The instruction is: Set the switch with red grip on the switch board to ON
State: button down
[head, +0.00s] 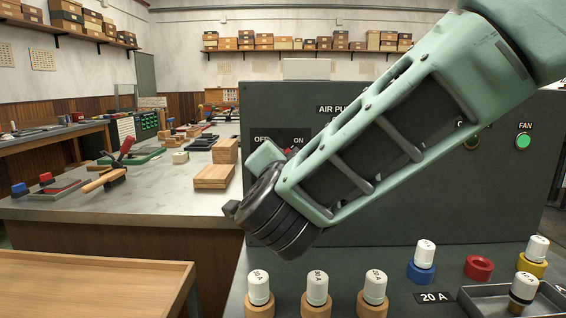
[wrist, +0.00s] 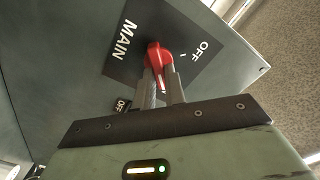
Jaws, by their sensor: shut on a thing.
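The red grip (wrist: 157,57) of a rotary switch stands out from a dark plate marked MAIN and OFF in the wrist view. My gripper (wrist: 160,82) is shut on the red grip, its two grey fingers at either side of the lower part. In the head view a small bit of the red grip (head: 290,151) shows beside my gripper, on a plate (head: 262,138) lettered OFF at left and ON at right. My arm hides most of the switch and part of the switch board (head: 400,222). The grip's exact setting I cannot tell.
A green FAN lamp (head: 523,141) is lit at the board's right. Several white-capped fuses (head: 318,288) stand on the ledge in front of the board, near a grey tray (head: 488,300). A workbench (head: 130,208) with wooden blocks (head: 212,177) and tools lies at left.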

jog(key=c, duration=1.5)
grip_release()
jog(key=shift+o, duration=0.2)
jog(key=s+b, duration=0.1)
jog(key=s, duration=1.6)
jog(key=shift+s+a, duration=0.2)
jog(key=shift+a, duration=0.05)
